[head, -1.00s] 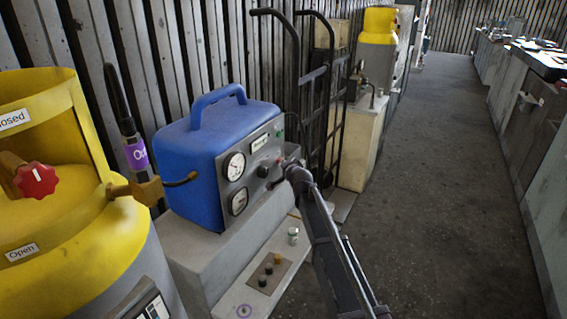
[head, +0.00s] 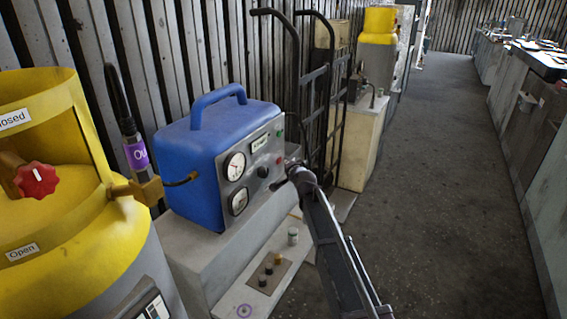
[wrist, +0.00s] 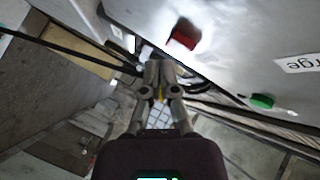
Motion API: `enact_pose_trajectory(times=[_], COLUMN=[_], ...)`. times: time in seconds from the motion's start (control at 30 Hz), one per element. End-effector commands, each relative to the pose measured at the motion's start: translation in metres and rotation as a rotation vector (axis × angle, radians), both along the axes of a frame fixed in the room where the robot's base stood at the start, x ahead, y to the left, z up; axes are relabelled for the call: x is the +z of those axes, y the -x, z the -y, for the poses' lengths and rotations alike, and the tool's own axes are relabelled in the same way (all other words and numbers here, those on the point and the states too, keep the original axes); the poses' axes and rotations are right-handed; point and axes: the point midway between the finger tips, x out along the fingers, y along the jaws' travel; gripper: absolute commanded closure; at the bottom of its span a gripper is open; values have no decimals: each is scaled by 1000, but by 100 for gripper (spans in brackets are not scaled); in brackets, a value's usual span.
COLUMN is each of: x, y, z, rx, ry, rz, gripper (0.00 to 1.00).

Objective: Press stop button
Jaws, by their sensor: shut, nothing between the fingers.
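A blue machine (head: 205,150) with a carry handle stands on a grey block, its grey front panel (head: 252,170) facing right. A red button (wrist: 184,37) sticks out of the panel in the wrist view; it shows small at the panel's right side in the head view (head: 279,160). A green button (wrist: 262,101) is also on the panel. My gripper (wrist: 160,66) is shut and empty. Its tips are beside the panel and apart from the red button, below it in the wrist view. In the head view my gripper (head: 275,185) is near the panel's lower right.
A yellow cylinder (head: 110,250) stands at the near left. A low ledge with knobs (head: 268,268) and a small jar (head: 293,237) lies below the machine. A dark hand truck (head: 325,110) leans behind it. Open floor (head: 430,200) lies to the right.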

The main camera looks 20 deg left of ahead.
Motion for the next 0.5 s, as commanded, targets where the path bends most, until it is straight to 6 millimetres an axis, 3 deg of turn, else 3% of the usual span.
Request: enact_pose_trajectory(times=[0.5], x=[0], y=[3], z=[36], rx=[-1], ry=[1], rz=[-1], gripper=[100])
